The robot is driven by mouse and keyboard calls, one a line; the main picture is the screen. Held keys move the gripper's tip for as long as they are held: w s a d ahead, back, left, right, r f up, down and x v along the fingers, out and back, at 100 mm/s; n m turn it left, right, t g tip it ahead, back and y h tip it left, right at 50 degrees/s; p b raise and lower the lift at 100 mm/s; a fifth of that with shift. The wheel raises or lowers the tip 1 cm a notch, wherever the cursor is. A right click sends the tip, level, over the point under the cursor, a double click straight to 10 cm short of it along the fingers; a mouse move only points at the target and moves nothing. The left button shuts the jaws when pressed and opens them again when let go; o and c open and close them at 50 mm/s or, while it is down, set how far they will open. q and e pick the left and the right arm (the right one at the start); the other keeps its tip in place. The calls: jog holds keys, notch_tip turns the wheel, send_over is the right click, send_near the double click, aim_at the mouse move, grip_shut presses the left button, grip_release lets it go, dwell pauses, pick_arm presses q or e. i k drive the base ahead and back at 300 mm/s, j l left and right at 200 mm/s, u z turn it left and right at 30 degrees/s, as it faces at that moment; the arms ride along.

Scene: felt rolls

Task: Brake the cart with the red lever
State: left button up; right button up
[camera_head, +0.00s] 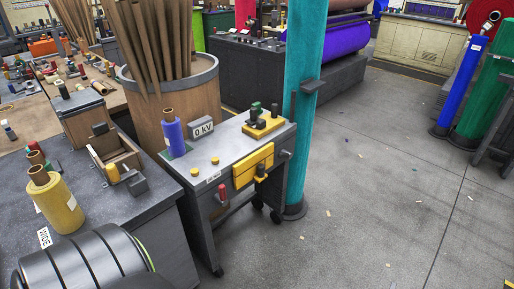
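The red lever (221,189) is small and sits on the near side of the grey cart (228,163), below its top edge. It looks roughly upright; I cannot tell which setting it is in. The cart stands in the middle of the view on dark casters, and a front caster (217,271) shows near the bottom. A yellow box (252,166) with a dark knob is fixed to the cart's side, right of the lever. Neither of my grippers shows in this view, and nothing touches the lever.
A dark bench (130,215) with a yellow roll (57,204) stands left. A teal roll (304,85) stands behind the cart. Open floor (375,190) lies right.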

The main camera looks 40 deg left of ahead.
aim_at(221, 197)
jog(key=i+u, duration=0.1)
jog(key=i, duration=0.6)
jog(key=i+l, duration=0.15)
jog(key=i, duration=0.5)
jog(key=i+u, duration=0.15)
jog(key=u, duration=0.25)
jog(key=i+l+u, duration=0.15)
jog(key=u, duration=0.25)
jog(key=i+l+u, duration=0.15)
jog(key=u, duration=0.25)
jog(key=i+l+u, duration=0.1)
jog(key=l+u, duration=0.15)
jog(key=u, duration=0.15)
